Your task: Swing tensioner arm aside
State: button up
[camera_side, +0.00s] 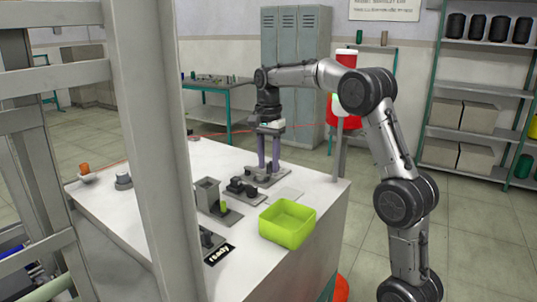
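My gripper (268,168) points straight down over a grey base plate (283,178) at the back of the white workbench. Its two long purple-grey fingers stand apart with a gap between them. The fingertips are at or just above a small dark mechanism on that plate, and I cannot tell whether they touch it. The tensioner arm is too small to make out for certain; it may be part of this mechanism. A thin orange-red thread (110,164) runs from an orange spool (85,169) at the left across the bench towards the back.
A second dark mechanism (243,188) and a grey block-shaped holder (207,194) with a yellow-green piece (224,206) stand nearer the front. A lime-green bin (288,223) sits at the front right. A grey post (150,150) hides part of the bench's left side.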

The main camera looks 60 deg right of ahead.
grip_shut()
jog(key=shift+a, duration=0.1)
jog(key=shift+w+a+r, duration=0.1)
jog(key=shift+w+a, duration=0.1)
jog(key=shift+a, duration=0.65)
jog(key=shift+w+a, duration=0.25)
jog(key=shift+a, duration=0.15)
